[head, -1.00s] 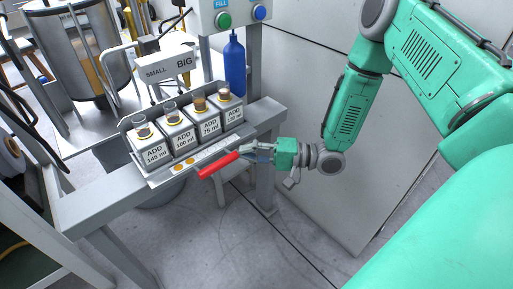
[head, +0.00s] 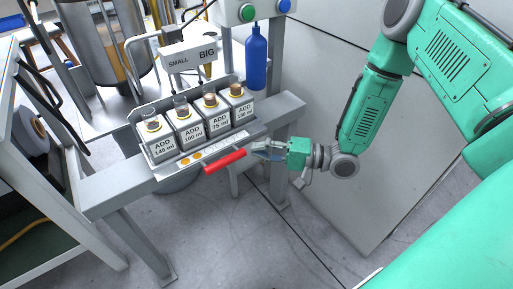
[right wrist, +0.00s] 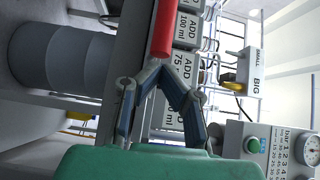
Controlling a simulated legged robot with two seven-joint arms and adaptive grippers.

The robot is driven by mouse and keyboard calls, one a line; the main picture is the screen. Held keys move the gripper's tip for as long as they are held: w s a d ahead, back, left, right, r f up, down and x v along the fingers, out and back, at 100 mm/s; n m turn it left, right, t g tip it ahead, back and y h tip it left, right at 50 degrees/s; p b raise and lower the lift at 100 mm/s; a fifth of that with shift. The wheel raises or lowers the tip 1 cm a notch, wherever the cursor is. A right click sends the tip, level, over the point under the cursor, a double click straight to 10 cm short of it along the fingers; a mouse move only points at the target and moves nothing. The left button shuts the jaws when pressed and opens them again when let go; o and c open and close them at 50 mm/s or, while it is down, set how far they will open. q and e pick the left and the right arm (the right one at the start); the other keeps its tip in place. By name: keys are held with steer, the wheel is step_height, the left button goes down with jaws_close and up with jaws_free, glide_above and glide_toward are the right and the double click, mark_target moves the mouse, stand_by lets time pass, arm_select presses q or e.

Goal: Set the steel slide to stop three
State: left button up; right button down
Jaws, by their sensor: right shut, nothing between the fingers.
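A red handle (head: 225,161) sticks out at the front of the grey steel tray (head: 171,172), which holds a row of boxes. I take this tray and handle to be the steel slide. A pale strip with orange dots runs along its front; stop marks are too small to read. My right gripper (head: 258,152) is shut and empty, its fingertips at the handle's right end. In the right wrist view the fingertips (right wrist: 157,66) meet right at the end of the red handle (right wrist: 162,30); I cannot tell whether they touch it. My left gripper is not in view.
The tray sits on a grey beam (head: 110,190). Boxes labelled ADD (head: 190,133) carry cups. Behind are a SMALL/BIG sign (head: 188,55), a blue bottle (head: 256,60) and a button panel (head: 262,10). A wall panel (head: 330,90) stands at right. Floor in front is clear.

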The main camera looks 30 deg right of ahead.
steer(key=v, duration=1.1)
steer(key=shift+s, duration=0.15)
steer(key=w+a+f+n+g+h, duration=0.1)
steer(key=w+a+f+n+h, duration=0.1)
steer(key=a+f+h, duration=0.3)
steer(key=s+a+f+n+g+h, duration=0.35)
steer(key=s+f+g+h, duration=0.25)
steer(key=s+f, duration=0.4)
steer(key=s+d+n+g+h, duration=0.1)
steer(key=s+n+g+h, duration=0.25)
steer(key=s, duration=0.65)
step_height(320, 180, up, 12)
steer(key=p, duration=1.2)
steer(key=shift+d+y+p, duration=0.35)
